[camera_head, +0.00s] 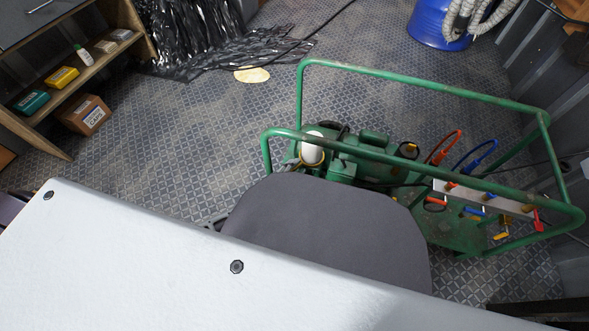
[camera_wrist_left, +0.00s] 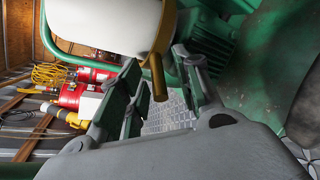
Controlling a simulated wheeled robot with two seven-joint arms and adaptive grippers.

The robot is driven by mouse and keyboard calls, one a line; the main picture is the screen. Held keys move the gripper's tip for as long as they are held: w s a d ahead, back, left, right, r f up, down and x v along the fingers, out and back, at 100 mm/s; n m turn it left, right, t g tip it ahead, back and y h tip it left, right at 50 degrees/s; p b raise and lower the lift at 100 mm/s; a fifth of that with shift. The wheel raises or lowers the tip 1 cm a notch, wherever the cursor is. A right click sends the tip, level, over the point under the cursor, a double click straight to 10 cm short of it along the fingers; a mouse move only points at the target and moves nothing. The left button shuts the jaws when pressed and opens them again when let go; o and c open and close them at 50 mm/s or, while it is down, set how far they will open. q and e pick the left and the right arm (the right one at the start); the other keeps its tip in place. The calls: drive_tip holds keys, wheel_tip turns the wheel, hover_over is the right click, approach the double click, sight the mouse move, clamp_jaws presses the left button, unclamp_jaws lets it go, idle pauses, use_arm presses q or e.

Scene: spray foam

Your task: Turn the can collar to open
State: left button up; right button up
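A white can (camera_head: 312,149) stands on the green machine in the head view, partly behind the green rail. In the left wrist view the can (camera_wrist_left: 105,22) fills the upper left. A yellow-brown collar (camera_wrist_left: 165,30) runs along its edge, with a bar (camera_wrist_left: 158,78) sticking down from it. My left gripper (camera_wrist_left: 156,60) is open, its fingers apart on either side of the bar, with room beside it. I cannot tell whether a finger touches it. In the head view the fingers are not clearly visible. My right gripper is not in view.
A green tube frame (camera_head: 420,88) surrounds the machine (camera_head: 375,140), with red and blue handles on its right. A shelf (camera_head: 85,85) with boxes stands at left, a blue drum (camera_head: 428,25) at the back right. Patterned floor (camera_head: 215,120) lies open between.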

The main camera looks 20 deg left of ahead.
use_arm(q)
clamp_jaws()
